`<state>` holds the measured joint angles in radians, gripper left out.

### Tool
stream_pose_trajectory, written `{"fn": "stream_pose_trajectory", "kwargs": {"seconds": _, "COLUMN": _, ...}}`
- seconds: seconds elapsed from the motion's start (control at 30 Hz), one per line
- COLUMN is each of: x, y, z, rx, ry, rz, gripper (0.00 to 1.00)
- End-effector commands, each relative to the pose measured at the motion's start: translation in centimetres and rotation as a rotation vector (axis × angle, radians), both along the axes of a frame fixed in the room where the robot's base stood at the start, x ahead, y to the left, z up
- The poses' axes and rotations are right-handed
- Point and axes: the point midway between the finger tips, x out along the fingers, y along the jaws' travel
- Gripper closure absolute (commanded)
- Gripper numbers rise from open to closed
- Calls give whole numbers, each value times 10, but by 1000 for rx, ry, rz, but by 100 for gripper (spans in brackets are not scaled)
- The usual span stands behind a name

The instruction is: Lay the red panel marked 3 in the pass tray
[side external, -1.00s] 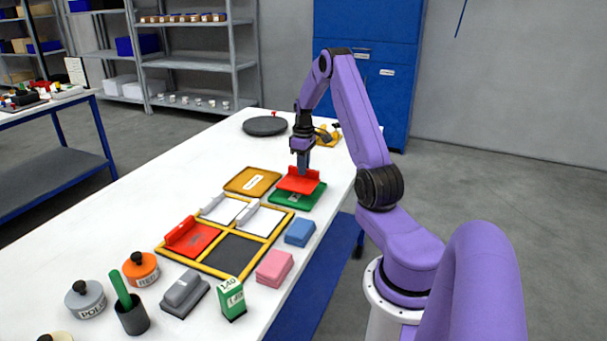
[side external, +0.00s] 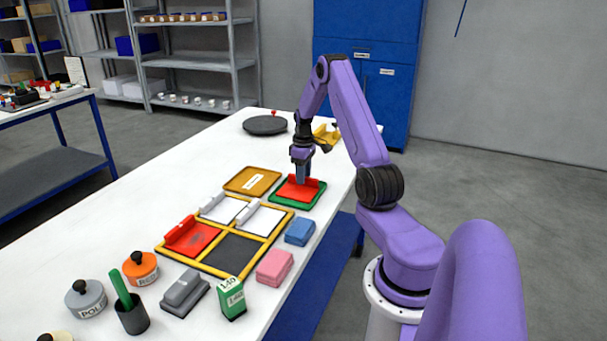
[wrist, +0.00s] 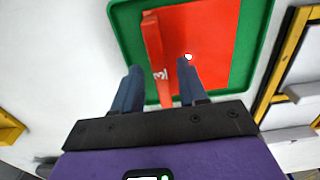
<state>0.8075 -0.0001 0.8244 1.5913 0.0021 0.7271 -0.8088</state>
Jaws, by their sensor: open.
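A red panel (side external: 292,192) with a raised red ledge lies flat inside the green tray (side external: 309,206). In the wrist view the panel (wrist: 206,45) fills most of the green tray (wrist: 130,35), and its ledge (wrist: 153,45) carries a white 3. My gripper (side external: 302,180) is right over the panel. In the wrist view my gripper (wrist: 163,90) is open, with one finger on each side of the ledge and gaps between. The tray's label is covered by the panel.
A yellow tray (side external: 234,186) lies beside the green one. A yellow-framed rack (side external: 222,275) holds another red panel (side external: 205,241), two white panels and an empty dark cell (side external: 235,253). Blue (side external: 300,231) and pink (side external: 274,266) blocks stand at the table edge.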

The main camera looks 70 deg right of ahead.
Motion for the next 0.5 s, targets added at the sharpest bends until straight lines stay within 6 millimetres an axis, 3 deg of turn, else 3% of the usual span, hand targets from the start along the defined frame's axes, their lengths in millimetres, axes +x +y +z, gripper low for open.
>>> {"fn": "stream_pose_trajectory", "kwargs": {"seconds": 0.17, "x": 0, "y": -1, "z": 11, "rx": -2, "ry": -2, "rz": 0, "gripper": 58}}
{"fn": "stream_pose_trajectory", "kwargs": {"seconds": 0.5, "x": 1, "y": -1, "z": 75, "rx": -4, "ry": -4, "rz": 0, "gripper": 58}}
